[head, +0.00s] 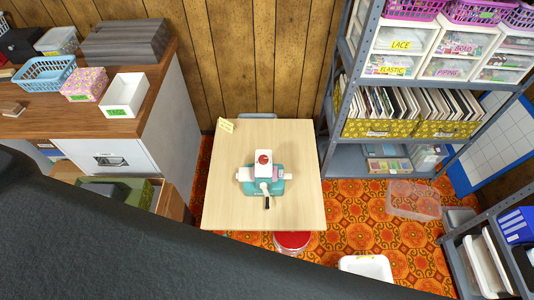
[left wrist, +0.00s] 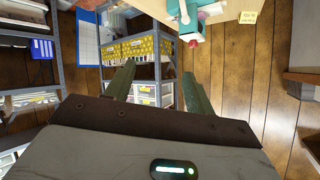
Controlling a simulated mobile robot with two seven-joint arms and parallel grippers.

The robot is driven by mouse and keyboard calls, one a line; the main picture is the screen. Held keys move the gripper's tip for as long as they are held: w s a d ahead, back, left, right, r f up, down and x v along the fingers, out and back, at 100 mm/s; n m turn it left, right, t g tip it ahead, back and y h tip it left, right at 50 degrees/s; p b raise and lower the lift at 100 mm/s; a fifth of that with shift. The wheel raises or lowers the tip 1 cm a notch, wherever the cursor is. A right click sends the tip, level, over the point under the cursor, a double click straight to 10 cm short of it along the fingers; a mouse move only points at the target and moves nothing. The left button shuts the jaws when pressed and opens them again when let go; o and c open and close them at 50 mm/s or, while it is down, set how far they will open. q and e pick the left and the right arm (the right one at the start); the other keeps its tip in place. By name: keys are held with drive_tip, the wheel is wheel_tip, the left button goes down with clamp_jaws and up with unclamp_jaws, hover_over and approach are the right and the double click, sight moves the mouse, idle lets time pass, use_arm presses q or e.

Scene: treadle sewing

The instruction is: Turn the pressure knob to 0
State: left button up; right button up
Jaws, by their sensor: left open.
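A small teal and white machine (head: 262,187) stands on a light wooden table (head: 230,205). A red round part (head: 264,159) sits on its white top, and a dark handle points toward the near edge. Which part is the pressure knob, and any number on it, is too small to tell. The machine also shows at the top of the left wrist view (left wrist: 188,14). My left gripper (left wrist: 155,78) is open and empty, its two green-grey fingers wide apart and away from the machine. It is not seen in the head view. My right gripper is in neither view.
A yellow card (head: 227,125) stands at the table's far left corner. A metal shelf (head: 345,160) with bins is close on the right, and a wooden counter (head: 50,125) is on the left. A red stool (head: 292,241) is at the near edge. My dark body part covers the lower left.

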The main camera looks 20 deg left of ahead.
use_arm(q)
drive_tip(key=w+d+r+m+g+h+b, duration=0.25)
drive_tip(key=w+d+m+h+b, duration=0.5)
drive_tip(key=m, duration=0.65)
drive_tip(key=w+d+r+m+g+h+b, duration=0.1)
drive_tip(key=w+d+r+m+h+b, duration=0.25)
drive_tip(key=w+d+m+h, duration=0.65)
drive_tip(key=m+g+y+b, duration=0.8)
drive_tip(key=m+y+b, duration=1.15)
drive_tip(key=m, duration=1.25)
hover_over(264, 158)
drive_tip(key=p, duration=0.2)
drive_tip(key=shift+y, duration=0.7)
wheel_tip(264, 158, down, 8)
drive_tip(key=shift+s+d, duration=0.1)
drive_tip(key=shift+s, duration=0.05)
drive_tip(key=shift+a+r, duration=0.2)
drive_tip(key=shift+f+b, duration=1)
drive_tip(key=shift+f, duration=2.95)
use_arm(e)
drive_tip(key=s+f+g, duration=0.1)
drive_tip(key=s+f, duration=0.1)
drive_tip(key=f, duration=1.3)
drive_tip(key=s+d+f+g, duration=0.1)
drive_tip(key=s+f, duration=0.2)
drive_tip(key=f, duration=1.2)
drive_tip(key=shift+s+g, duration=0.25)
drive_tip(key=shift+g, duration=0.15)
